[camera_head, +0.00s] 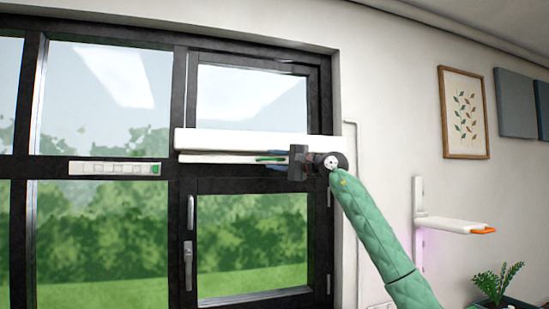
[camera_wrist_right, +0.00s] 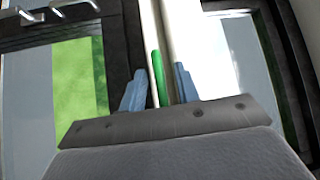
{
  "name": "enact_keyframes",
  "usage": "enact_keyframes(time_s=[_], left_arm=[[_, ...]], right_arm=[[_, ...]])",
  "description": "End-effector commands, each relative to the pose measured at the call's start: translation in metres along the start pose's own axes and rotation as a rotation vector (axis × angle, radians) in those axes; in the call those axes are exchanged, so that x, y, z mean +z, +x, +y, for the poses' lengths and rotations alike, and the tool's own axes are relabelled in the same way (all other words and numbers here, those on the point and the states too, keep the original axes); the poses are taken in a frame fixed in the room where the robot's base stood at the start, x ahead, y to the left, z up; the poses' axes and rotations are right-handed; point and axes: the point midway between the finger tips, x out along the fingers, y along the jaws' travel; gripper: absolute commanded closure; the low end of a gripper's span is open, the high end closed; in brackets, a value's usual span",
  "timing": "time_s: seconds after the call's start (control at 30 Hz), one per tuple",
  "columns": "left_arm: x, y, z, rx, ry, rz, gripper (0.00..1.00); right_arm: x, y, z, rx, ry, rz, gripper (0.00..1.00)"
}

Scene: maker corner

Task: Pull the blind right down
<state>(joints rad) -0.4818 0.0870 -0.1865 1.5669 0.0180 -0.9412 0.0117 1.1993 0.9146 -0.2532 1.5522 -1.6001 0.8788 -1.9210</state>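The blind is rolled up in a white housing (camera_head: 240,140) across the middle of the right-hand window. Its thin white bottom bar (camera_head: 215,158) sits just under the housing, with a green grip (camera_head: 270,158) on it. My right gripper (camera_head: 277,160) is at the bar from the right, its blue fingers above and below the green grip. In the right wrist view the fingers (camera_wrist_right: 159,88) stand apart on either side of the green grip (camera_wrist_right: 158,72), with a gap visible. My left gripper is not in view.
A lower window pane with a dark frame and handle (camera_head: 188,265) is below the blind. A white switch strip (camera_head: 113,168) is on the crossbar to the left.

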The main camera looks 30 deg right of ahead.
Motion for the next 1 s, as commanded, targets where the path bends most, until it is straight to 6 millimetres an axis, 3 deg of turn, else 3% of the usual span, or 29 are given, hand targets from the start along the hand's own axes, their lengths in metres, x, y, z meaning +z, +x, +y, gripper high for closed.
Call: enact_keyframes(time_s=[0.37,0.53,0.93,1.0], left_arm=[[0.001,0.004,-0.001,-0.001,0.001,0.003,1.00],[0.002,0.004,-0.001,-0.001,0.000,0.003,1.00],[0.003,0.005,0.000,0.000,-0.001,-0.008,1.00],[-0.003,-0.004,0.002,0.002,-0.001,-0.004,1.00]], right_arm=[[0.000,0.003,0.000,0.000,0.000,0.000,0.68],[0.000,0.003,0.000,0.000,0.001,0.000,1.00],[0.001,0.002,0.006,0.001,0.001,-0.001,1.00],[0.002,0.002,0.010,0.001,0.001,-0.001,1.00]])
